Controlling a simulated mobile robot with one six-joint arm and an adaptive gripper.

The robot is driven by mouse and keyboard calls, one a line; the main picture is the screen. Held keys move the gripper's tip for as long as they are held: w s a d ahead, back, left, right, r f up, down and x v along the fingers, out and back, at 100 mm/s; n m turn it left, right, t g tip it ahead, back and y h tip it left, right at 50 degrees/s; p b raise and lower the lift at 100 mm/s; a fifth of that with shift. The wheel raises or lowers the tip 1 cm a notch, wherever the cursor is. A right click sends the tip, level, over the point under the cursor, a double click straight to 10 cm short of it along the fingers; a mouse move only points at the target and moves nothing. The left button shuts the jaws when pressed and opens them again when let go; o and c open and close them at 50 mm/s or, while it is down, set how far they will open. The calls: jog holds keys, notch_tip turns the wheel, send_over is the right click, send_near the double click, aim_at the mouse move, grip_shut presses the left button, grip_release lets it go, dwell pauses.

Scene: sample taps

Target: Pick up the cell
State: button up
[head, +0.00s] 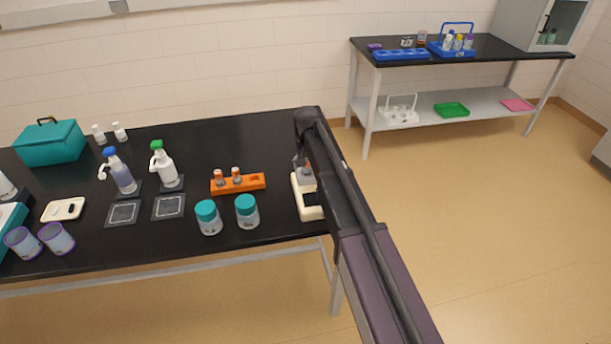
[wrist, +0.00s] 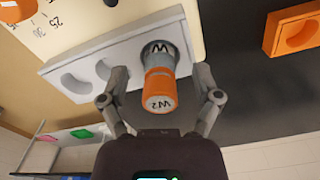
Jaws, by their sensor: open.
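A cell (wrist: 160,80) with an orange cap marked W2 and a clear body sits in a round well of a pale holder. The holder (wrist: 120,48) has other, empty hollows to the left. My gripper (wrist: 162,85) is open, with one finger on each side of the cell and small gaps visible. In the head view, my gripper (head: 303,163) is over the cream device (head: 311,211) at the table's right end; my arm hides part of it. Two more orange-capped cells, left (head: 218,176) and right (head: 236,174), stand in an orange rack (head: 250,183).
Two teal-lidded jars (head: 208,218) stand left of the device, near the front edge of the black table (head: 270,140). Spray bottles (head: 163,165), dark square pads (head: 168,207) and a teal box (head: 50,142) are farther left. A second bench (head: 490,45) stands behind right.

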jog(key=shift+f, duration=0.25)
dwell(0.4)
jog(key=c, duration=1.1)
jog(key=shift+o, duration=0.2)
jog(key=shift+r, duration=0.2)
notch_tip(320, 180, up, 3)
jog(key=p, duration=0.3)
jog(key=shift+f, duration=0.15)
jog(key=s+d+r+p, duration=0.1)
jog(key=s+d, duration=0.1)
jog(key=s, duration=0.5)
jog(key=s+d+r+p, duration=0.1)
jog(key=s+d, duration=0.2)
jog(key=s, duration=0.5)
jog(key=shift+d, duration=0.25)
jog(key=shift+d, duration=0.15)
